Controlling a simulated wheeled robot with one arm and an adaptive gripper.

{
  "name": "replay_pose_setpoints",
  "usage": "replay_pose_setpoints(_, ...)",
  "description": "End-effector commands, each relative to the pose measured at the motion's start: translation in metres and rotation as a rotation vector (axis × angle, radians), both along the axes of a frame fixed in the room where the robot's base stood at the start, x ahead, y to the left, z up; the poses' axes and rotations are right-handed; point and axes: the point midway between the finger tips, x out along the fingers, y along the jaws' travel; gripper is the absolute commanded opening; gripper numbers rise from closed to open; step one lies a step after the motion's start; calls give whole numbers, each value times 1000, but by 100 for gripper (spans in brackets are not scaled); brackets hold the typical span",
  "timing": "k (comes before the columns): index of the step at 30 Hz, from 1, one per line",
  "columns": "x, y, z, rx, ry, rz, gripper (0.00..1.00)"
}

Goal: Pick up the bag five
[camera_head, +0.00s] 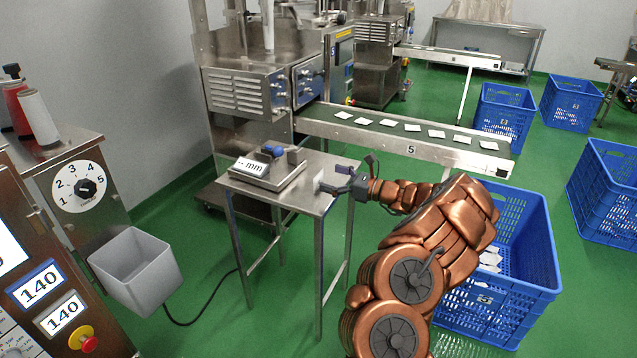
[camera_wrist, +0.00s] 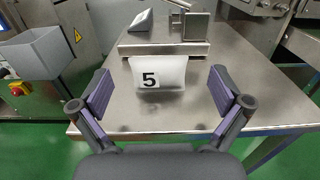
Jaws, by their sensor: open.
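The white bag marked 5 (camera_wrist: 172,74) is on the small steel table (camera_wrist: 235,60), in front of the thickness gauge (camera_wrist: 150,49). In the wrist view it shows between and a little beyond my open fingers, with a gap on each side. My gripper (camera_wrist: 160,82) is empty and low over the table's near edge. In the head view my gripper (camera_head: 337,189) reaches the right side of the table, and the bag (camera_head: 318,181) shows as a small pale patch at its tips. Whether the bag touches the gauge is unclear.
A conveyor marked 5 (camera_head: 380,143) with several bags runs behind the table. A blue crate (camera_head: 535,240) with bags stands on the right, partly behind my arm. A grey bin (camera_head: 137,268) hangs at the left cabinet.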

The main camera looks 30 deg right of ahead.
Motion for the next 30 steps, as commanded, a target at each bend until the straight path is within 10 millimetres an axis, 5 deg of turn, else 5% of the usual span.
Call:
replay_pose_setpoints(8, 29, 21, -2, 1, 1, 3, 100)
replay_pose_setpoints(17, 34, 22, -1, 1, 1, 0, 100)
replay_pose_setpoints(30, 33, 23, -1, 0, 0, 1, 62)
